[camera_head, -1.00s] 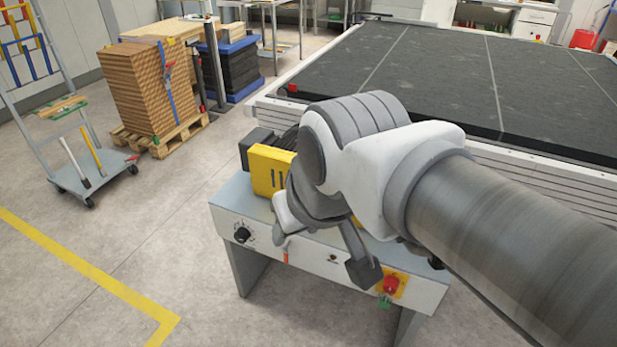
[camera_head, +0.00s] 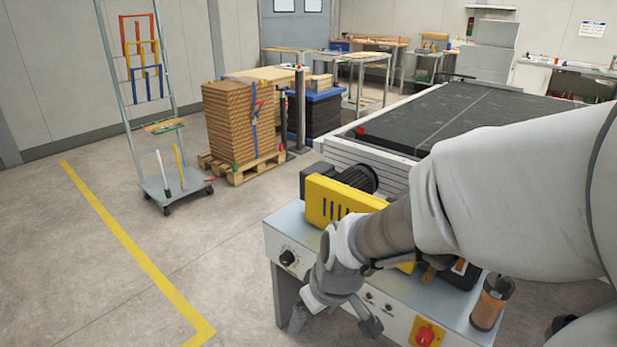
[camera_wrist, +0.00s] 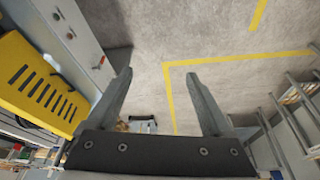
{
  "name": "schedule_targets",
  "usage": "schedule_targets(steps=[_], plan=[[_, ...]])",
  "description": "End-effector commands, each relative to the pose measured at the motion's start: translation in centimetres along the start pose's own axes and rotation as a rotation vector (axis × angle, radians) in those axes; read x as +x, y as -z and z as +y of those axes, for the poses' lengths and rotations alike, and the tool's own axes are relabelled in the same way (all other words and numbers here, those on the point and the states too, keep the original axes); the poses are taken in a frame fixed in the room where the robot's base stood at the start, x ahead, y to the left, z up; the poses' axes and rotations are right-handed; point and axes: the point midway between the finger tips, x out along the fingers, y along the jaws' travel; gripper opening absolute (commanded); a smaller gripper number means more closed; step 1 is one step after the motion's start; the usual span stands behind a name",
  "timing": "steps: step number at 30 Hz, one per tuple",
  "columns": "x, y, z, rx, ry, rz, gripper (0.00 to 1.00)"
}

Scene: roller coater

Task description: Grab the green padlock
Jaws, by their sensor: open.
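The green padlock cannot be made out in either current view. The red rotary switch (camera_head: 425,335) on its yellow plate sits at the bottom edge of the head view, and the area below it is cut off. My gripper (camera_head: 335,322) is in front of the grey machine's control panel (camera_head: 385,300), left of the red switch, pointing down. In the wrist view my gripper (camera_wrist: 158,75) has its two fingers spread wide, with only floor between them.
The yellow guard (camera_head: 335,203) and black motor (camera_head: 357,178) stand on the machine behind my gripper. A black knob (camera_head: 288,258) is at the panel's left. A trolley (camera_head: 172,185) and a pallet stack (camera_head: 230,122) stand farther back. The floor at left is clear.

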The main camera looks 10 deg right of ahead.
Motion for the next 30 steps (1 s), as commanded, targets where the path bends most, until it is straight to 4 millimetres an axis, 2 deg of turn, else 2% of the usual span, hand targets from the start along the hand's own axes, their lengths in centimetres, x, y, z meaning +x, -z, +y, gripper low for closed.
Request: schedule_targets(steps=[1,3,8,15,21,24,30], plan=[[2.9,-0.6,-0.2,-0.035,0.001,-0.029,0.85],[5.8,-1.1,-0.3,-0.085,-0.005,-0.056,0.85],[12.3,-3.1,-0.2,-0.208,-0.039,-0.124,0.85],[21.0,-7.6,1.2,-0.426,-0.132,-0.249,0.85],[26.8,-12.2,3.6,-0.645,-0.24,-0.376,0.85],[29.0,-14.5,5.2,-0.77,-0.302,-0.449,0.85],[32.0,-18.5,9.3,-1.045,-0.439,-0.607,0.85]])
